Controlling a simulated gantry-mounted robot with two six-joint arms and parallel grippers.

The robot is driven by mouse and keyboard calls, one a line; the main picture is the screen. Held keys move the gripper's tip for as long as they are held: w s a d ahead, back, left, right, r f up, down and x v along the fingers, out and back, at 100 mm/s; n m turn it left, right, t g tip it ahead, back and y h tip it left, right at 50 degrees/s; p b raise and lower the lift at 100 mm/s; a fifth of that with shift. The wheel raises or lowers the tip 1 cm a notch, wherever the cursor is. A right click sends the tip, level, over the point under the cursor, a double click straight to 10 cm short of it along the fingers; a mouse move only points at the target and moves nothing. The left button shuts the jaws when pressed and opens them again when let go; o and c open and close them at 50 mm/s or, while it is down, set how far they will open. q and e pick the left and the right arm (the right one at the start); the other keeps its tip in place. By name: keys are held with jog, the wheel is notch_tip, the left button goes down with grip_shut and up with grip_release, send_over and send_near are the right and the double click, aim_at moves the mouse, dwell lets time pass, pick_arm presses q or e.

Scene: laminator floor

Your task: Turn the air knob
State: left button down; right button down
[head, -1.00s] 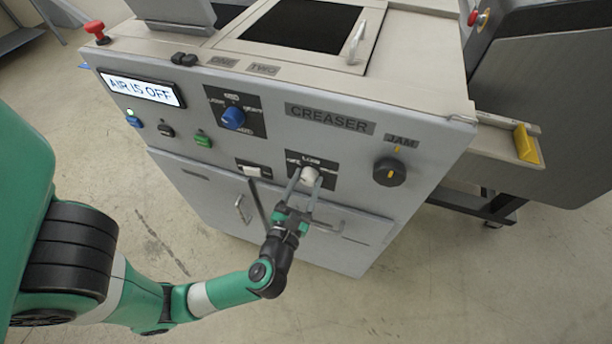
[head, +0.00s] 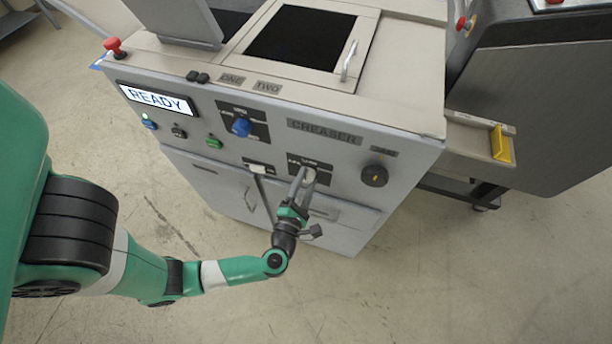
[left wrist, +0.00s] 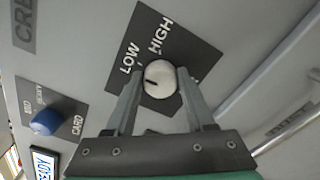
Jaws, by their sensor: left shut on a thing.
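The white air knob (head: 309,175) sits on a dark plate (head: 322,166) on the machine's front. In the left wrist view the round knob (left wrist: 160,76) has a short dark pointer line on its left side, near the word LOW; HIGH is printed further right. My left gripper (head: 303,181) is shut on the knob, with one finger on each side of it. The display (head: 157,100) on the panel reads READY. My right gripper is not in view.
A blue knob (head: 241,127), a black JAM knob (head: 374,175) and a small white switch (head: 257,168) are on the same panel. A door handle (head: 249,199) sticks out below. A red button (head: 113,45) tops the left corner. Open floor lies in front.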

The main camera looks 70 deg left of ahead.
pick_arm(q)
jog(key=shift+m, duration=0.4)
jog(key=shift+c, duration=1.4)
grip_release()
jog(key=shift+d, duration=0.1)
jog(key=p+v, duration=0.1)
jog(key=v, duration=1)
jog(key=shift+s+d, duration=0.15)
jog(key=shift+s, duration=0.1)
